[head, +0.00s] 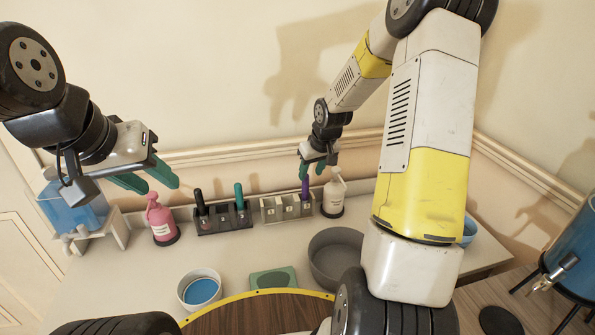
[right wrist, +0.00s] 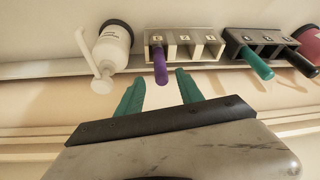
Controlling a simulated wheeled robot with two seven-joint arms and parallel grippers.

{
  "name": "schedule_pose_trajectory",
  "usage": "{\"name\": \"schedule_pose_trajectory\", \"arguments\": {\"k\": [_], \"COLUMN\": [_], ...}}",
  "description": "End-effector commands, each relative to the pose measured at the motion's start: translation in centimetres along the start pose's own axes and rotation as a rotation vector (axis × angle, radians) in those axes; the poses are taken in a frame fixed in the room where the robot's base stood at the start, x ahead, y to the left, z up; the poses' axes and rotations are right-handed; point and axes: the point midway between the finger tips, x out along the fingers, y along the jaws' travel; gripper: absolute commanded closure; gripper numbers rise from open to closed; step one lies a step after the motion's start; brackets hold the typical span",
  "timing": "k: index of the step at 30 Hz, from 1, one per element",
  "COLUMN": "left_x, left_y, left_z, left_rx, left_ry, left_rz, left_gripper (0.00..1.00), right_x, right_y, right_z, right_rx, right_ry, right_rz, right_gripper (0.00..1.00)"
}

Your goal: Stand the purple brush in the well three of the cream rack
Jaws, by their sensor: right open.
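The cream rack (head: 285,209) stands against the back wall; it also shows in the right wrist view (right wrist: 184,37). The purple brush (head: 305,188) stands upright in the rack's right end well in the head view, beside the white pump bottle. In the right wrist view the brush (right wrist: 160,66) sits in the left end well, its handle pointing toward my gripper. The well labels are too small to read. My right gripper (head: 312,171) is open just above the brush, its fingers apart on either side of the handle's top, not closed on it. My left gripper (head: 163,187) is open and empty at the left.
A dark rack (head: 224,220) with a teal brush (head: 239,196) and a black brush (head: 199,201) stands left of the cream rack. The white pump bottle (head: 334,196), pink bottle (head: 160,220), grey bowl (head: 337,258) and blue-filled bowl (head: 200,289) are nearby.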

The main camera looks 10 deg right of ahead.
Motion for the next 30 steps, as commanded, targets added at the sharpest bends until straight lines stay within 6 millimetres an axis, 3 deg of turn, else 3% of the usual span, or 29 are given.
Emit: {"name": "schedule_pose_trajectory", "arguments": {"k": [8,11,14,21,30], "left_x": [0.0,0.0,0.0,0.0,0.0], "left_y": [0.0,0.0,0.0,0.0,0.0], "left_z": [0.0,0.0,0.0,0.0,0.0], "left_rx": [0.0,0.0,0.0,0.0,0.0], "left_ry": [0.0,0.0,0.0,0.0,0.0], "left_rz": [0.0,0.0,0.0,0.0,0.0], "left_gripper": [0.6,0.6,0.6,0.6,0.6], "right_x": [-3.2,-5.5,-9.4,-19.2,-27.8], "right_y": [-0.1,-0.7,-1.7,-5.3,-10.2], "right_z": [-0.1,0.1,0.6,4.2,11.3], "right_rx": [0.001,0.001,0.01,0.07,0.165], "right_ry": [0.003,0.006,0.015,0.052,0.129], "right_rz": [0.005,0.021,0.045,0.077,0.022], "right_gripper": [0.56,0.56,0.56,0.56,0.56]}}
